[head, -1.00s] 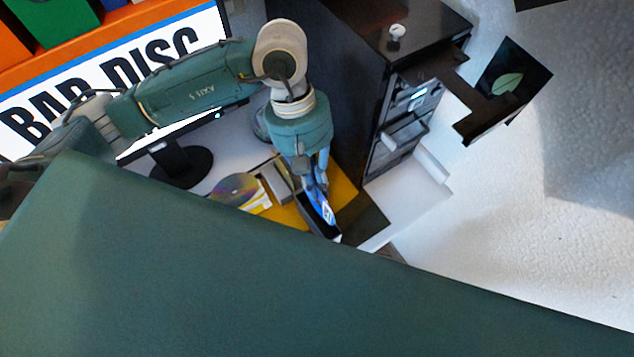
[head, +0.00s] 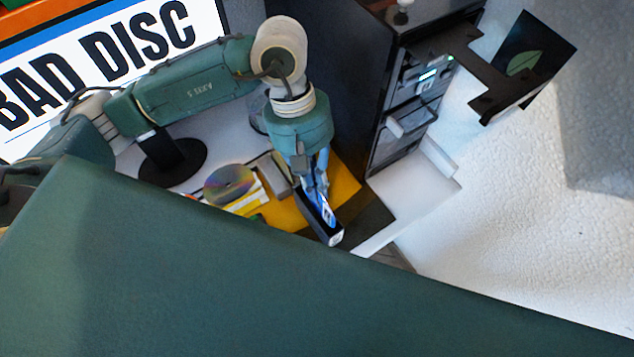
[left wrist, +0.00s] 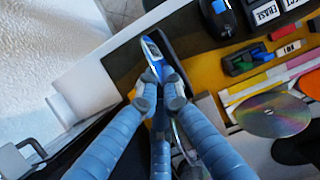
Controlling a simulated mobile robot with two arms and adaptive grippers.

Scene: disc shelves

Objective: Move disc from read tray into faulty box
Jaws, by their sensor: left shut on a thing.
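My left gripper (head: 322,190) points down at the desk corner. It is shut on a thin blue-and-white thing that looks like the disc (left wrist: 153,52), seen nearly edge-on in the left wrist view. The disc is at a narrow black box (head: 333,238), which also shows in the left wrist view (left wrist: 180,70). I cannot tell how far inside the box it is, nor read any label marking it as faulty. The dark disc tower (head: 385,165) stands right of the gripper with its trays facing right. I cannot tell which one is the read tray. My right gripper is not in view.
Another shiny disc (head: 229,184) lies left of the gripper, by coloured strips on the yellow mat (head: 345,180). A monitor stand (head: 172,160) is further left. White floor lies open at right.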

